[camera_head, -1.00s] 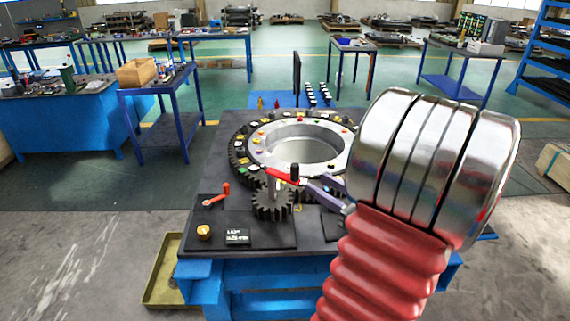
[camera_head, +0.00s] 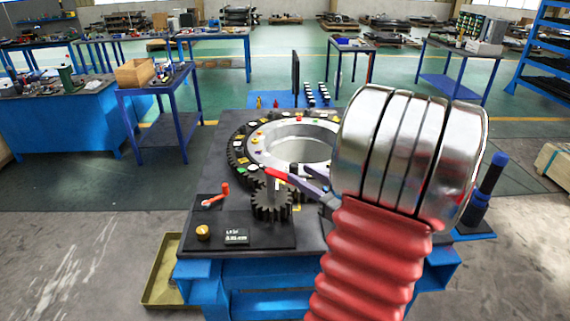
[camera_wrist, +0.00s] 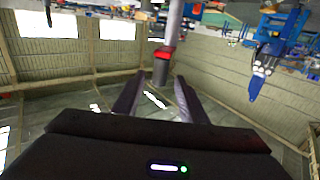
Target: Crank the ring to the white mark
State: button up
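The toothed ring (camera_head: 256,150) lies on the dark tabletop, with small coloured marks around its top; I cannot tell which is the white mark. A small dark pinion gear (camera_head: 271,203) meshes with its front edge. Above it is a crank with a red arm (camera_head: 279,173). The crank's dark knob shows in the wrist view (camera_wrist: 161,73), by the red arm. My gripper (camera_head: 303,180) is at the knob, coming from the right. In the wrist view, its fingers (camera_wrist: 158,80) are apart, with the knob between their tips; I see no contact. My arm hides the ring's right side.
A small red lever (camera_head: 218,194), a brass knob (camera_head: 203,232) and a small display (camera_head: 236,237) are at the table's front left. A dark-blue post (camera_head: 484,190) stands at its right. An olive tray (camera_head: 161,275) lies on the floor at left.

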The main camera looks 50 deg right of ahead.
aim_at(284, 173)
jog(key=w, duration=0.5)
jog(key=w+d, duration=0.1)
jog(key=w, duration=0.2)
jog(key=shift+w, duration=0.1)
jog(key=shift+c, duration=0.4)
grip_shut()
jog(key=shift+d, duration=0.15)
